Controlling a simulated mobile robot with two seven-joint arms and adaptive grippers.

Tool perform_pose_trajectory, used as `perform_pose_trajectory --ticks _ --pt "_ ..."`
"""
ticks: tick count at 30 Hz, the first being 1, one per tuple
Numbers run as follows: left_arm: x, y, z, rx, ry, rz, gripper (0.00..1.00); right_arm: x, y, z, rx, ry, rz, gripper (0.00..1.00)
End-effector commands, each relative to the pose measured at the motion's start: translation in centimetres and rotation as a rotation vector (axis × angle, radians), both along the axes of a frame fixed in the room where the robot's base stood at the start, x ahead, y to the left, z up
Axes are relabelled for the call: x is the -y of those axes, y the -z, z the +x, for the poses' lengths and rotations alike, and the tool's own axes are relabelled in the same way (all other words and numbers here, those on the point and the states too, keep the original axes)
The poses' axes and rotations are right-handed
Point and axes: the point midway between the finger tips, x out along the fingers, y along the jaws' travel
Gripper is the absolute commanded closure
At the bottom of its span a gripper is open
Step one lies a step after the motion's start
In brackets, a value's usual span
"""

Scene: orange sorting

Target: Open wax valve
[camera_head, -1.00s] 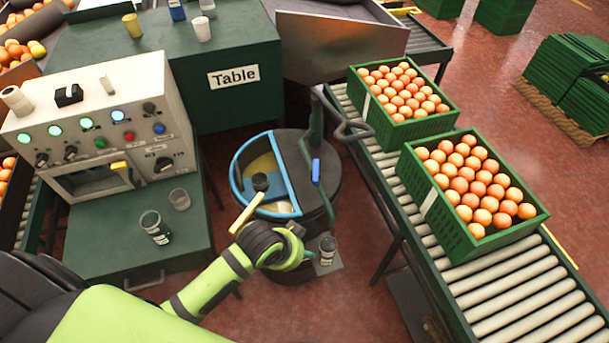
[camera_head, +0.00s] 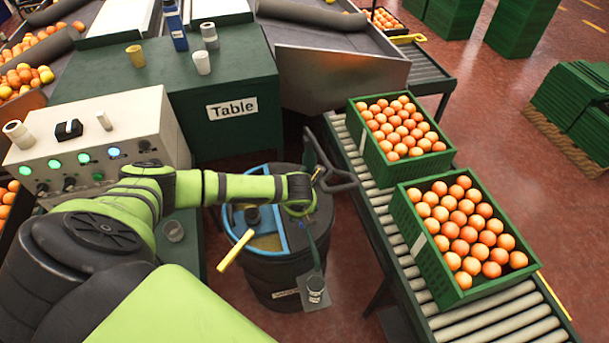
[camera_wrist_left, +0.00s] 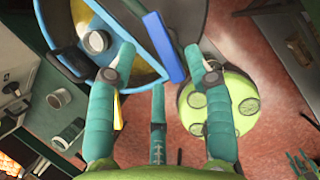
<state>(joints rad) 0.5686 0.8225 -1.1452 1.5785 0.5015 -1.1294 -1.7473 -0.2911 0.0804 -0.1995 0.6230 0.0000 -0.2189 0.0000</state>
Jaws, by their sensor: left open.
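The dark wax drum (camera_head: 290,280) with a blue rim stands at the middle of the head view. A blue handle (camera_wrist_left: 163,47), which looks like the wax valve, shows upright in the left wrist view, beside the drum's opening. My left gripper (camera_head: 308,195) is over the drum's right side in the head view and hides the handle there. In the left wrist view the gripper (camera_wrist_left: 160,62) is open, with teal fingers on either side of the handle. I cannot tell whether they touch it.
A small jar (camera_head: 315,290) stands at the drum's front on a bracket. A yellow-handled tool (camera_head: 235,250) sticks out over the drum's left edge. Orange crates (camera_head: 465,290) stand on the roller conveyor at the right. The control box (camera_head: 100,140) is at the left.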

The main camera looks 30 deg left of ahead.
Motion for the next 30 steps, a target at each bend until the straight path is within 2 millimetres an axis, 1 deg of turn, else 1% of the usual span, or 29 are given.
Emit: perform_pose_trajectory --ticks 3,9,12,20,23,24,30 --pt "-0.3 1.5 0.4 -0.002 0.000 0.000 0.48 0.0 -0.3 -0.3 -0.004 0.000 0.000 0.60" --pt "-0.5 3.0 1.1 0.000 -0.001 -0.002 0.48 0.0 -0.3 -1.3 -0.019 0.000 -0.001 0.60" --pt "-0.6 3.4 1.2 0.000 0.000 -0.001 0.48 0.0 -0.3 -1.3 -0.020 -0.001 -0.001 0.60" --pt "-0.6 3.4 1.2 0.000 0.000 -0.001 0.48 0.0 -0.3 -1.0 -0.015 -0.001 -0.001 0.60" --pt "-0.6 3.4 1.2 0.000 0.000 -0.001 0.84 0.0 -0.3 -1.0 -0.015 -0.001 -0.001 0.60" --pt "-0.6 3.4 1.2 0.001 -0.001 -0.001 1.00 0.0 -0.3 -1.0 -0.015 -0.001 -0.001 0.60" --pt "-0.6 3.4 1.2 0.000 -0.005 -0.001 1.00 0.0 -0.4 -0.9 -0.014 -0.001 -0.001 0.60"
